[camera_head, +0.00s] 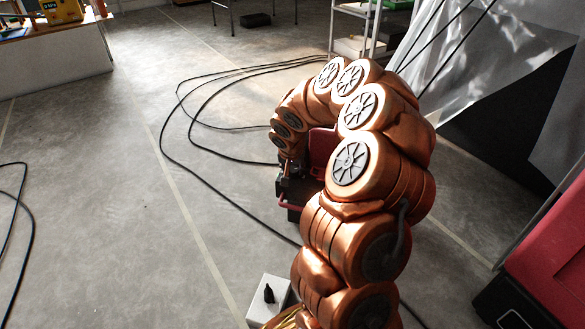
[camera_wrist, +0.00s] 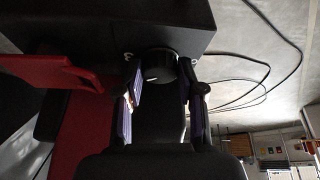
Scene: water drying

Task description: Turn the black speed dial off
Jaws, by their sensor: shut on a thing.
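The black speed dial (camera_wrist: 158,66), a round knob with a small light mark on its face, sticks out from a dark housing (camera_wrist: 110,28) in the wrist view. My gripper (camera_wrist: 160,78) has one finger on each side of the dial and is shut on it. The dial's grooved rim shows between the fingers. In the head view my gripper (camera_head: 290,172) is at the red and black machine (camera_head: 321,148), which is partly behind my arm. The dial cannot be made out in the head view.
A red flap or handle (camera_wrist: 52,72) juts out beside the fingers in the wrist view. Black cables (camera_head: 190,165) loop over the floor. A white block (camera_head: 262,284) with a black piece stands near my arm. A red case (camera_head: 552,255) is at right. The floor at left is mostly clear.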

